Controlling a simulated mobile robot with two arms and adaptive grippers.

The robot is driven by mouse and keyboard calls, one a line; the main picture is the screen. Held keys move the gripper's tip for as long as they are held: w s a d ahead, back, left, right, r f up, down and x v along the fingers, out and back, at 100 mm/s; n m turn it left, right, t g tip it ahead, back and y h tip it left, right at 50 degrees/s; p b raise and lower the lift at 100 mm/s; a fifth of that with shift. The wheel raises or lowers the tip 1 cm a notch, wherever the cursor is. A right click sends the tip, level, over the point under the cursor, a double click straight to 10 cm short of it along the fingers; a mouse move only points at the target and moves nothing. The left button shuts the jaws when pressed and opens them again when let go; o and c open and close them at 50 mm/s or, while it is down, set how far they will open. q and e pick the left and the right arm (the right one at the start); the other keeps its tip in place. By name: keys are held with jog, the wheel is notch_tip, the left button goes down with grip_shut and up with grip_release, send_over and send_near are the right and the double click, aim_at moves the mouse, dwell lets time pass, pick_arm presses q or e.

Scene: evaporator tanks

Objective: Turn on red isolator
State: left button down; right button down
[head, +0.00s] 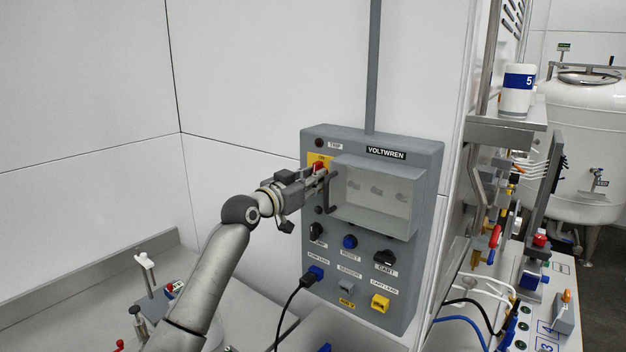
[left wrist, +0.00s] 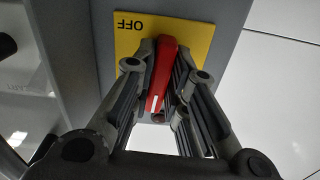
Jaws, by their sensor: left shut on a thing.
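The red isolator handle (head: 319,166) is on a yellow plate (head: 313,158) at the upper left of the grey VOLTWREN control box (head: 425,200). In the left wrist view, the red handle (left wrist: 163,70) stands nearly upright in the picture, leaning slightly, with a white mark near its lower end. The yellow plate (left wrist: 188,32) shows OFF upside down at its upper left. My left gripper (head: 321,175) is shut on the handle; in the left wrist view, its fingers (left wrist: 162,85) flank the handle on both sides. Most of the plate's lower part is hidden. My right gripper is not in view.
A clear cover (head: 375,195) juts out right of the isolator, with a dark handle (head: 331,192) at its left edge. Below are black knobs, a blue RESET button (head: 349,242) and several sockets. A black cable (head: 290,305) hangs from the blue socket. The wall at left is bare.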

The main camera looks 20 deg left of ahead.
pick_arm(q)
jog(key=shift+n, duration=0.5)
jog(key=c, duration=1.4)
grip_release()
jog(key=shift+c, duration=0.2)
jog(key=v, duration=1.2)
